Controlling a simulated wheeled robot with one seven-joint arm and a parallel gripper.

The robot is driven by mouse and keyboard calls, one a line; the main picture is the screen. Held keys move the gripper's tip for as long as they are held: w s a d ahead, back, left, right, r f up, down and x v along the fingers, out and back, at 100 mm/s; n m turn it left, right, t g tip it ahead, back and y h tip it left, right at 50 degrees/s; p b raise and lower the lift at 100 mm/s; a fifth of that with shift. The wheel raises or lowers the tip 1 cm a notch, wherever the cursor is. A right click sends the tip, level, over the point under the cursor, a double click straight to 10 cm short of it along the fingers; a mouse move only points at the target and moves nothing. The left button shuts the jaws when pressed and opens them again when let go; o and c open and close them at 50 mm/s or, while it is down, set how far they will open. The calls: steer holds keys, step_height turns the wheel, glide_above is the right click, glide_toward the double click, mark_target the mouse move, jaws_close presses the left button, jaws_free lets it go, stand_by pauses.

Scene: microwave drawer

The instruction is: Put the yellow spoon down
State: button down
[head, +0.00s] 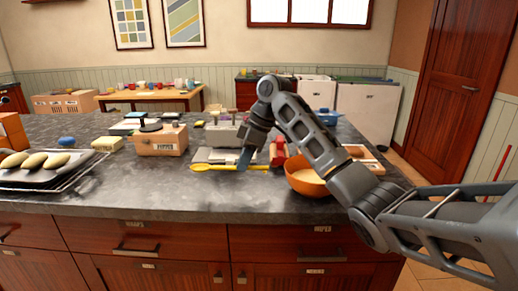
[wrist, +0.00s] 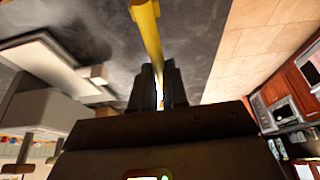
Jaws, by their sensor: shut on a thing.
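The yellow spoon (head: 210,167) lies level, just over or on the dark stone counter (head: 150,195) near its front edge; I cannot tell whether it touches the stone. Its handle runs left to right, with the bowl end at the left. My gripper (head: 243,166) points down and is shut on the spoon's handle. In the wrist view the spoon (wrist: 149,35) runs from the top into my gripper (wrist: 158,95), between the two dark fingers.
An orange bowl (head: 305,183) stands right of my gripper, partly behind my arm. A red object (head: 278,153) stands behind it. A tray of long yellowish items (head: 45,182) is at left. Counter front-left of the spoon is clear.

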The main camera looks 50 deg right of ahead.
mark_target(228, 191)
steer(key=w+a+f, duration=0.2)
steer(key=a, duration=0.1)
step_height(228, 191, down, 2)
steer(key=shift+f+p, duration=0.15)
steer(key=shift+p, duration=0.55)
steer(key=shift+f, duration=0.75)
steer(key=shift+f, duration=0.15)
steer(key=c, duration=1.1)
jaws_free()
steer(key=shift+c, duration=0.2)
steer(key=shift+f+b, duration=0.25)
steer(key=shift+b, duration=0.2)
steer(key=v, duration=0.8)
steer(key=shift+b, duration=0.35)
steer(key=shift+a+r, duration=0.1)
